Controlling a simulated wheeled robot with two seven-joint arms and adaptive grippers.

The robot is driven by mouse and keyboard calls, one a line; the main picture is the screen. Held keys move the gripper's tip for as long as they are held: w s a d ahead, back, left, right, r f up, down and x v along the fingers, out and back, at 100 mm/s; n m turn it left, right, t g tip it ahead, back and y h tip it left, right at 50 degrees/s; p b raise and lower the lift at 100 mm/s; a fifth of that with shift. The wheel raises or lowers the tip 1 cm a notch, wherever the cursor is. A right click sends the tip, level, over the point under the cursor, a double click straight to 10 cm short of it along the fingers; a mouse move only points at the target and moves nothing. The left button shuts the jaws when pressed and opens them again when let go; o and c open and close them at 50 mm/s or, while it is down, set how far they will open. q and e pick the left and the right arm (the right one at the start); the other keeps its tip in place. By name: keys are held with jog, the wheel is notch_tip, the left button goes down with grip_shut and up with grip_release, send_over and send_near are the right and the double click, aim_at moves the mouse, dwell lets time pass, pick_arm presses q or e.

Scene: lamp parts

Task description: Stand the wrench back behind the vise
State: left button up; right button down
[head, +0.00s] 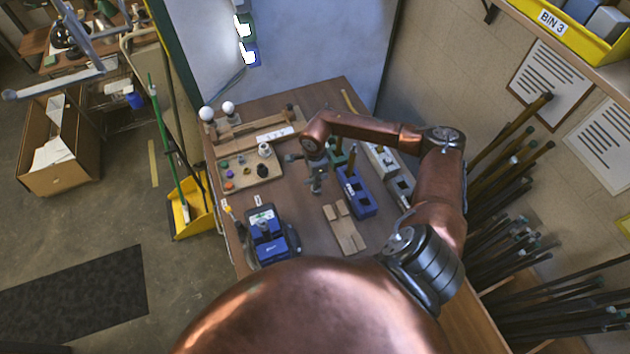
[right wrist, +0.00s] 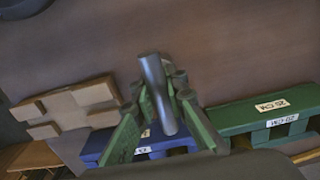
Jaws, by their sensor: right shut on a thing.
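The blue vise (head: 268,240) stands at the table's near left in the head view. My right gripper (head: 316,184) is above the middle of the table, to the right of and beyond the vise. My left gripper is not in view.
A blue block (head: 356,192) and pale wooden pieces (head: 345,229) lie right of the vise. A green block (right wrist: 262,112) also shows in the right wrist view. A wooden board with small knobs (head: 249,175) lies left of my gripper.

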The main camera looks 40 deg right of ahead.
jog(key=shift+f, duration=0.1)
jog(key=c, duration=1.9)
grip_release()
jog(key=shift+c, duration=0.2)
jog(key=shift+r, duration=0.2)
notch_tip(320, 180, up, 12)
jog(key=shift+b, duration=0.75)
